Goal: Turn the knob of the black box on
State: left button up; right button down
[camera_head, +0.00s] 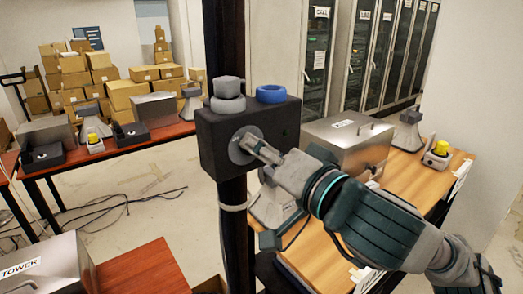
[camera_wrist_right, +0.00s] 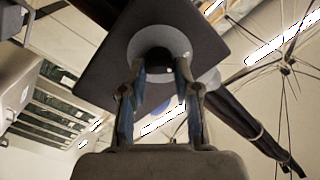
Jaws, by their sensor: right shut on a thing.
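The black box (camera_head: 285,122) is fixed to a dark upright pole. On its front is a round grey plate with the knob. My right gripper (camera_head: 258,147) reaches in from the right with its fingertips at this plate, shut on the knob, which they mostly hide. In the right wrist view the dark knob (camera_wrist_right: 159,58) shows in the middle of the grey plate (camera_wrist_right: 147,40), between the tips of my two fingers (camera_wrist_right: 160,75), with the black box (camera_wrist_right: 100,60) behind. The knob's exact turn angle cannot be made out. My left gripper is not in view.
A grey round piece (camera_head: 228,88) and a blue ring (camera_head: 271,94) sit on top of the box. The pole (camera_head: 236,235) runs down below it. A wooden table (camera_head: 400,180) with a metal case (camera_head: 350,140) stands behind my right arm. Cables lie on the floor at left.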

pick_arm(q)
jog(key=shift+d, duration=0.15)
pick_arm(e)
jog(key=shift+w+a+f, duration=0.1)
jog(key=shift+a+f, duration=0.05)
jog(key=shift+f, duration=0.25)
pick_arm(q)
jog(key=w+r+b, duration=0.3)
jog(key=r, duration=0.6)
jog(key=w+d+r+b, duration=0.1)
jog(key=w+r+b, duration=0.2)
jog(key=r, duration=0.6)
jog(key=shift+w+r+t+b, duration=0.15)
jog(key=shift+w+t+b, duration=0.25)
jog(key=shift+b, duration=0.4)
pick_arm(e)
jog(key=m, duration=1.8)
jog(key=shift+f, duration=0.1)
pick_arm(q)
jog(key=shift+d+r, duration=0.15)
